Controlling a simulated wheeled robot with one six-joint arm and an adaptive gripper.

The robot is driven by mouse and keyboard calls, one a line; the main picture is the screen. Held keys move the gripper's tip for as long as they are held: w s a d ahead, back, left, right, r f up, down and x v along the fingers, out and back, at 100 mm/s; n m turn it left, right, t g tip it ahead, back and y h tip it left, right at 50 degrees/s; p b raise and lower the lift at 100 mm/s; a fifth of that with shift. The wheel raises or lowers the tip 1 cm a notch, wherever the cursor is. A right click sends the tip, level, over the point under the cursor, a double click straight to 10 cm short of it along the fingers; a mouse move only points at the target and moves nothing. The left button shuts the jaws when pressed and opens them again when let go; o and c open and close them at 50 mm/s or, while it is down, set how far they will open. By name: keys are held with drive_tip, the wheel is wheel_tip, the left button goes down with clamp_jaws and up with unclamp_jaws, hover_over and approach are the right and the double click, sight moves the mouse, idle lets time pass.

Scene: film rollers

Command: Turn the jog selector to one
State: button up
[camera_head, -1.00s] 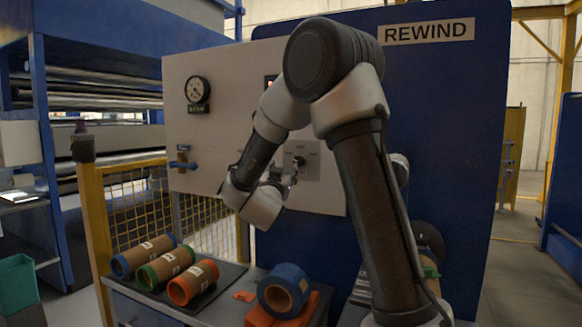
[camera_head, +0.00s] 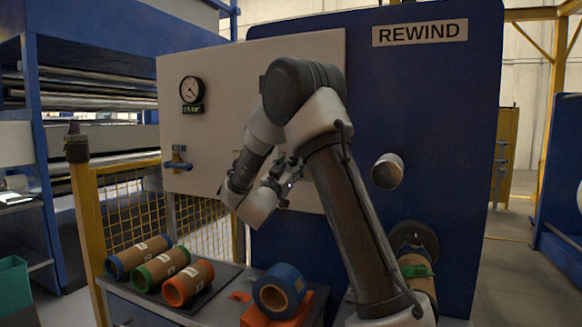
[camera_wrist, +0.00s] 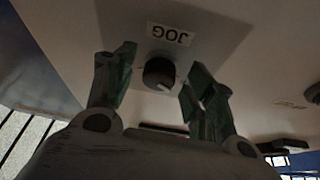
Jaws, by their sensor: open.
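The jog selector is a black round knob (camera_wrist: 159,74) with a light pointer mark, on a grey plate under a label reading JOG (camera_wrist: 169,34), upside down in the wrist view. My gripper (camera_wrist: 152,85) is open, with one green-padded finger on each side of the knob in that view. I cannot tell how far the fingertips are from the panel, and no contact shows. In the head view my gripper (camera_head: 288,180) is in front of the white panel (camera_head: 225,120), and my arm hides the knob.
A gauge (camera_head: 191,90) and a blue valve handle (camera_head: 178,163) are on the panel's left. Several film cores (camera_head: 160,265) lie on the bench below, with a blue roll (camera_head: 280,290) on an orange stand. A metal roller (camera_head: 387,171) projects right of my arm.

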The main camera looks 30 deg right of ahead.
drive_tip(key=shift+c, duration=0.3)
drive_tip(key=c, duration=0.9)
drive_tip(key=shift+c, duration=0.2)
drive_tip(key=shift+m+g, duration=0.3)
drive_tip(key=shift+m, duration=0.4)
drive_tip(key=m+g, duration=0.1)
drive_tip(key=m, duration=0.2)
drive_tip(key=m+g+h, duration=0.1)
drive_tip(key=m+g, duration=0.1)
drive_tip(key=m, duration=0.1)
drive_tip(key=shift+w+a+r+m+h, duration=0.1)
drive_tip(key=shift+w+a+m+h, duration=0.1)
drive_tip(key=shift+m+h, duration=0.15)
drive_tip(key=m+g, duration=0.1)
drive_tip(key=m, duration=0.3)
drive_tip(key=m+g+y, duration=0.1)
drive_tip(key=m+g, duration=0.1)
drive_tip(key=m, duration=0.1)
drive_tip(key=shift+w+r+m, duration=0.1)
drive_tip(key=shift+r+m, duration=0.05)
drive_tip(key=shift+m, duration=0.2)
drive_tip(key=shift+g, duration=0.4)
drive_tip(key=o, duration=1)
